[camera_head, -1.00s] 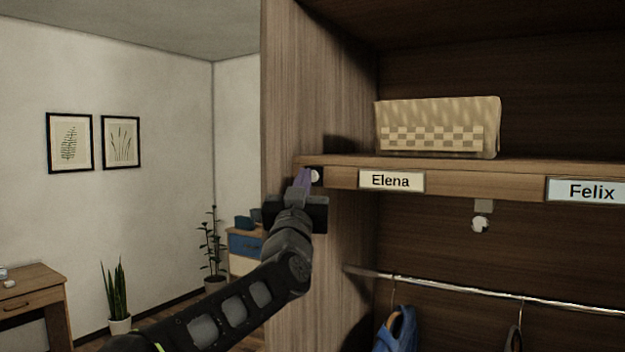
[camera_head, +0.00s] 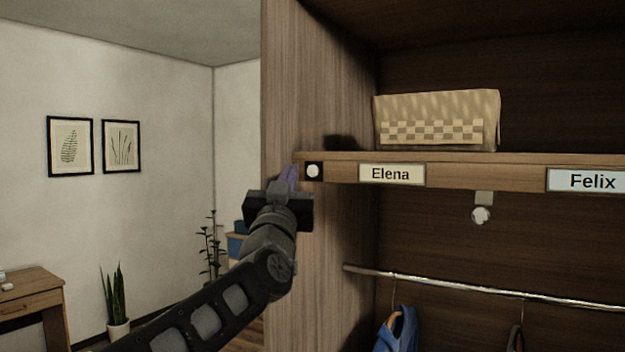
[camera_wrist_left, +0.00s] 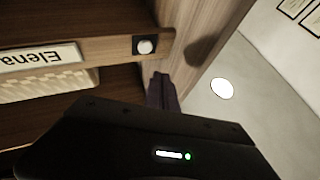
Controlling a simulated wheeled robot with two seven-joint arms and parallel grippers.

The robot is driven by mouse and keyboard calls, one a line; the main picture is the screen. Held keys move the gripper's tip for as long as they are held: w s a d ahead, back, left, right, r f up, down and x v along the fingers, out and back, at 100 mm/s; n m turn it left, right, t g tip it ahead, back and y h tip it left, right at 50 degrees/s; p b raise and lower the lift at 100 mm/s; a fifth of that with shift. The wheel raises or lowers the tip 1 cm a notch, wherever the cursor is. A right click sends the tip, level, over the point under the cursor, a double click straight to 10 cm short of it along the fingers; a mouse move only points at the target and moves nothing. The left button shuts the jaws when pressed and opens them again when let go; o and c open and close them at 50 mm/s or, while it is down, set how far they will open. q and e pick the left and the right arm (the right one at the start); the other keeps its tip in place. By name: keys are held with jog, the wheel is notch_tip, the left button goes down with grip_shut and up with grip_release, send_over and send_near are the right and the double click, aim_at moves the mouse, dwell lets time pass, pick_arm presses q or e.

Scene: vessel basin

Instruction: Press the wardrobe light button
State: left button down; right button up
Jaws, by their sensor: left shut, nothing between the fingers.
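The light button (camera_head: 314,171) is a white round knob on a black square plate, at the left end of the shelf's front edge (camera_head: 455,180). It also shows in the left wrist view (camera_wrist_left: 145,46). My left gripper (camera_head: 290,173) is just left of the button in the head view, apart from it, its purple fingers shut and empty. In the left wrist view the fingers (camera_wrist_left: 162,88) point toward the shelf edge near the button, with a gap between. The button face is fully visible. My right gripper is in neither view.
The wardrobe's side panel (camera_head: 290,90) stands beside the gripper. Name labels "Elena" (camera_head: 391,174) and "Felix" (camera_head: 588,181) sit on the shelf edge. A woven basket (camera_head: 437,120) stands on the shelf. Below are a lamp-like fitting (camera_head: 481,214), a clothes rail (camera_head: 480,289) and hanging clothes (camera_head: 398,330).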

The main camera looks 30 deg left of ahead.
pick_arm(q)
jog(key=shift+s+b, duration=0.45)
jog(key=shift+s, duration=0.9)
dwell(0.3)
